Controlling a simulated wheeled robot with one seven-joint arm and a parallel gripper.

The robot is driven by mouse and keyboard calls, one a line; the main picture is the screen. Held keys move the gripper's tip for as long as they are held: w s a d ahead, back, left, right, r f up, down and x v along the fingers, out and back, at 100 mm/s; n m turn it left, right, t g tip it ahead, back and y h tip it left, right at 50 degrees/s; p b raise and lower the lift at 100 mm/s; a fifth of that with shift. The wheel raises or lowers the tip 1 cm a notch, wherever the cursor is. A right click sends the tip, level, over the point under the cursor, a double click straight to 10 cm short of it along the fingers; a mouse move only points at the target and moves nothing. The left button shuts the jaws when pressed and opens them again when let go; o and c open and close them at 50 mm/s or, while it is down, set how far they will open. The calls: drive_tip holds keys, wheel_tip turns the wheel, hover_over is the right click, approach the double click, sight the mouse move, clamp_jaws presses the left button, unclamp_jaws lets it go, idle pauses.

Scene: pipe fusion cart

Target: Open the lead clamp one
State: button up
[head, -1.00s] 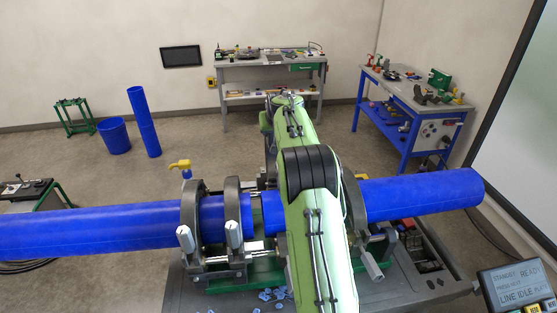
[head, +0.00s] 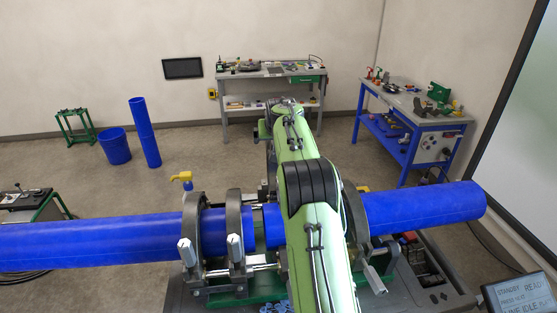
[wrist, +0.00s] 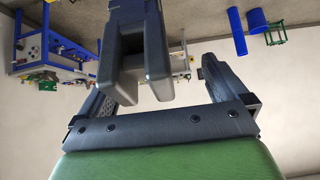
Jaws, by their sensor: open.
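In the head view dark ring clamps stand around the blue pipes: two at the left (head: 192,232) (head: 234,225), with silver handles, and one at the right (head: 352,210) behind my green arm. I cannot tell which of them is lead clamp one. My gripper is hidden behind the arm in the head view. In the wrist view, which looks upside down, my gripper (wrist: 160,88) has its two dark fingers wide apart. A dark grey forked piece (wrist: 155,45), apparently part of a clamp, reaches between them; contact cannot be judged.
The left blue pipe (head: 90,238) and right blue pipe (head: 425,205) lie across the cart (head: 420,295). A yellow-handled part (head: 182,178) stands behind the left clamp. A display panel (head: 518,293) is at the lower right. Workbenches (head: 270,75) (head: 412,115) stand far behind, with open floor between.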

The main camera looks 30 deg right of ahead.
drive_tip(key=shift+s+r, duration=0.1)
drive_tip(key=shift+r, duration=2.6)
